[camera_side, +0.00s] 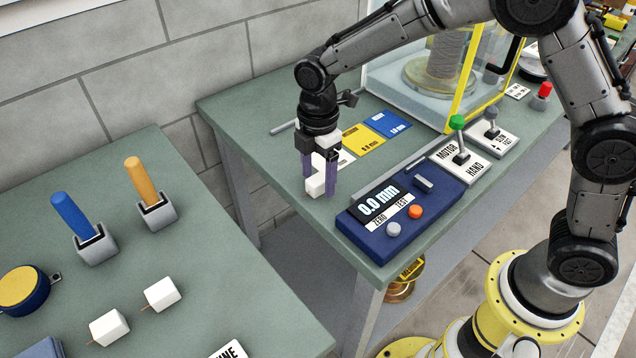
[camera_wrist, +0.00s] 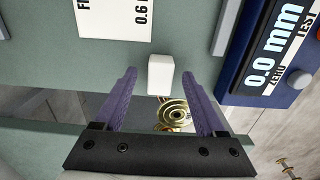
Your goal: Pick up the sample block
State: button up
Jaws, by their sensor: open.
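A small white block, taken as the sample block (camera_side: 316,187), is near the front left corner of the right-hand green table. In the wrist view the block (camera_wrist: 160,73) shows between the tips of my two purple fingers, with a gap on each side. My gripper (camera_side: 320,184) points down at it and is open. In the wrist view my gripper (camera_wrist: 162,80) has nothing clamped. One finger partly covers the block in the side view, and I cannot tell its exact height against the fingertips.
A blue gauge box (camera_side: 400,217) reading 0.0 mm stands just right of my gripper. Labelled cards, including a yellow one (camera_side: 364,138), lie behind. A glass case (camera_side: 420,95) stands farther back. Two white cubes, one here (camera_side: 162,293), sit on the left table.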

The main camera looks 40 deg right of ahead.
jog(key=shift+f, duration=0.55)
grip_shut()
jog(key=shift+r, duration=0.1)
